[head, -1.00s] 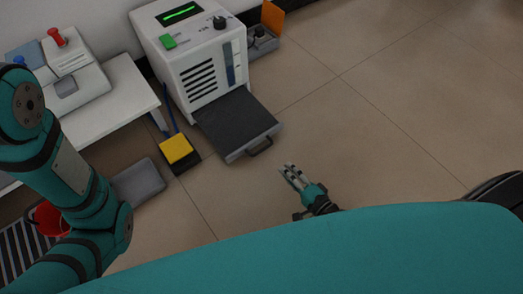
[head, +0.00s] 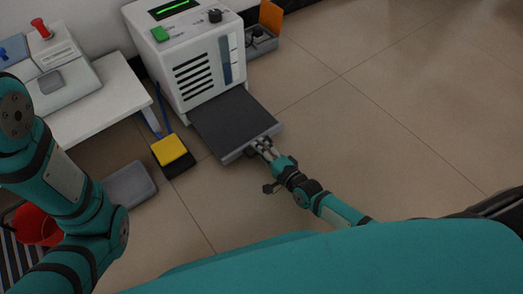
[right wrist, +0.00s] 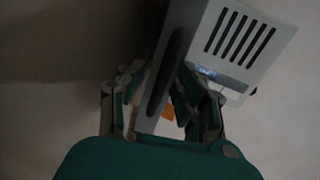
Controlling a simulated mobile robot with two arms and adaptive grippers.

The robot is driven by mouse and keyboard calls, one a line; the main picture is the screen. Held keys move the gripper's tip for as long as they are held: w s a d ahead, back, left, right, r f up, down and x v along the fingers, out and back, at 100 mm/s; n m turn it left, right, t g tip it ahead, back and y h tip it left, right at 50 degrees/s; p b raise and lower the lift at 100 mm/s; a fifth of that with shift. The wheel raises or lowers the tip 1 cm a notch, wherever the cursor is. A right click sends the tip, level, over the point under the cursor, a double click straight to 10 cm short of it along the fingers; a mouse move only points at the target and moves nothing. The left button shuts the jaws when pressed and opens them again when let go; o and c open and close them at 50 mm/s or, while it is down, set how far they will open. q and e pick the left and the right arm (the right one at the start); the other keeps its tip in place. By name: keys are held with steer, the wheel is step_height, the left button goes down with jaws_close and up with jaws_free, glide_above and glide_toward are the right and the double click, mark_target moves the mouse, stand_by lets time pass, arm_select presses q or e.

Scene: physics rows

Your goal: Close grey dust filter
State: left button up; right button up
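The grey dust filter (head: 235,117) is a flat dark-topped drawer sticking out from the bottom front of a white machine (head: 190,65). My right gripper (head: 257,148) is at the filter's front edge, where the handle is, and partly hides it. In the right wrist view, the dark handle bar (right wrist: 168,72) lies between the two spread fingers of the right gripper (right wrist: 160,98). The fingers look open around it; contact is not clear. My left arm comes in at the left of the head view, but its gripper is out of sight.
A yellow and black dustpan (head: 172,152) and a grey flat box (head: 130,186) lie left of the filter. A white table (head: 110,98) and a red bucket (head: 36,226) are farther left. A grey box with an orange lid (head: 262,40) stands behind right. The floor at right is clear.

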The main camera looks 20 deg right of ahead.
jaws_close()
stand_by(0.5)
